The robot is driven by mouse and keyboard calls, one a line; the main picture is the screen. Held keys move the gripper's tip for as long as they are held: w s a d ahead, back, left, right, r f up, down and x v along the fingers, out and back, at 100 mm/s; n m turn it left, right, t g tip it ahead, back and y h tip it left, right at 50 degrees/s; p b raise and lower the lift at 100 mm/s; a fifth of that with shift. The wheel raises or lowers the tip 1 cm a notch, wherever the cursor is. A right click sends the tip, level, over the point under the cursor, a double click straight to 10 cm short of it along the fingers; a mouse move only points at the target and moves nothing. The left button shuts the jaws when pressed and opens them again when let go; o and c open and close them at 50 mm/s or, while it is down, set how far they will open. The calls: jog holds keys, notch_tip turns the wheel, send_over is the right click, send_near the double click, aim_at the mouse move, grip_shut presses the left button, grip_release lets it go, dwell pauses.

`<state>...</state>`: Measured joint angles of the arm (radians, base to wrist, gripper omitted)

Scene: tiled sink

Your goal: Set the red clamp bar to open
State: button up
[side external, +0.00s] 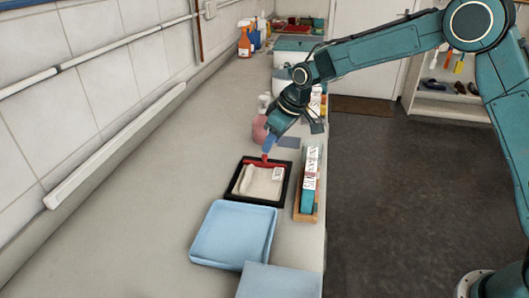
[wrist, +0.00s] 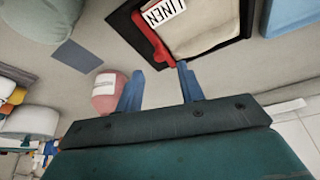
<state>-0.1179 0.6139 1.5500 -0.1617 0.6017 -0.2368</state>
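The red clamp bar (side external: 272,162) lies along the far edge of a black frame (side external: 235,193) on the counter. In the wrist view the bar (wrist: 152,38) runs slantwise beside a cream cloth (wrist: 200,25) with a "LINEN" label (wrist: 164,12). The cloth (side external: 257,184) lies inside the frame in the side view. My gripper (side external: 266,154) points down at the bar's left part. In the wrist view my gripper (wrist: 157,68) has its two blue fingers apart, with the bar's near end at the gap beside the right finger. I cannot tell whether they touch.
A wooden holder with teal and white items (side external: 309,185) stands right of the frame. A blue tray (side external: 230,232) and a flat blue piece (side external: 280,282) lie nearer. A pink jar (wrist: 106,92) is close to the left finger. The counter left of the frame is clear.

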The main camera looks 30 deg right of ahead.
aim_at(265, 155)
jog(key=shift+x, duration=2.6)
jog(key=shift+c, duration=0.5)
grip_shut()
